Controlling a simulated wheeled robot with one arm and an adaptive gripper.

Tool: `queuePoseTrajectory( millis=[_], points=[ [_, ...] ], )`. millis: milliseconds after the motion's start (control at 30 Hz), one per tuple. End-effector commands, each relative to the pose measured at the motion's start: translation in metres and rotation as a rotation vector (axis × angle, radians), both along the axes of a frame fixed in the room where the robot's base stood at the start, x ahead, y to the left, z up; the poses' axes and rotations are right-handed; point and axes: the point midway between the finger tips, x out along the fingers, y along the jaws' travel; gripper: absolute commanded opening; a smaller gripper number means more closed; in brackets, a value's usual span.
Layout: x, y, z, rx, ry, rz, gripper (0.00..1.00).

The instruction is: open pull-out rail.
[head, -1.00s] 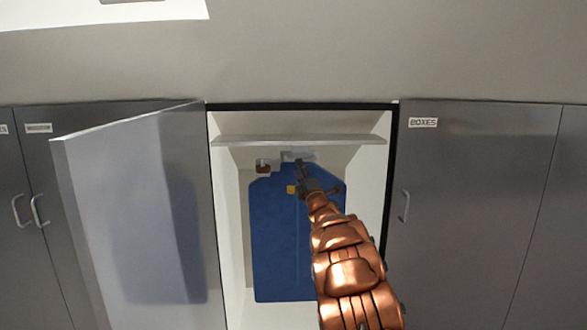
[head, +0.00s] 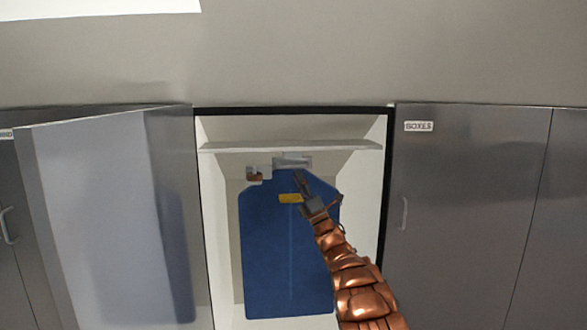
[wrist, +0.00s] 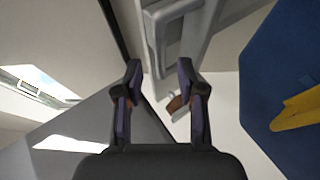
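The pull-out rail (head: 292,162) is a pale grey fitting under the shelf inside the open cabinet, above a hanging blue garment (head: 265,240) with a yellow patch. In the wrist view its grey bar-shaped front handle (wrist: 160,45) lies just beyond the fingertips. My gripper (head: 299,178) is just below the rail in the head view. In the wrist view my gripper (wrist: 159,68) has its two fingers apart with nothing held between them. I cannot tell whether a finger touches the handle. The garment also shows at the right of the wrist view (wrist: 275,60).
A white shelf (head: 290,147) spans the cabinet above the rail. The open grey door (head: 95,220) stands out at the left. A closed door labelled BOXES (head: 470,220) is at the right. A small brown-and-white fitting (head: 254,175) sits left of the rail.

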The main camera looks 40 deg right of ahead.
Motion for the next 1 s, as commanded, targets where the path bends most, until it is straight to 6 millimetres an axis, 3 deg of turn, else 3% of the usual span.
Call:
queuePoseTrajectory(
  millis=[633,1000],
  points=[
    [0.026,-0.003,0.034,0.001,0.0,-0.002,0.39],
    [0.029,-0.003,0.038,0.002,0.001,-0.004,0.39]
  ],
)
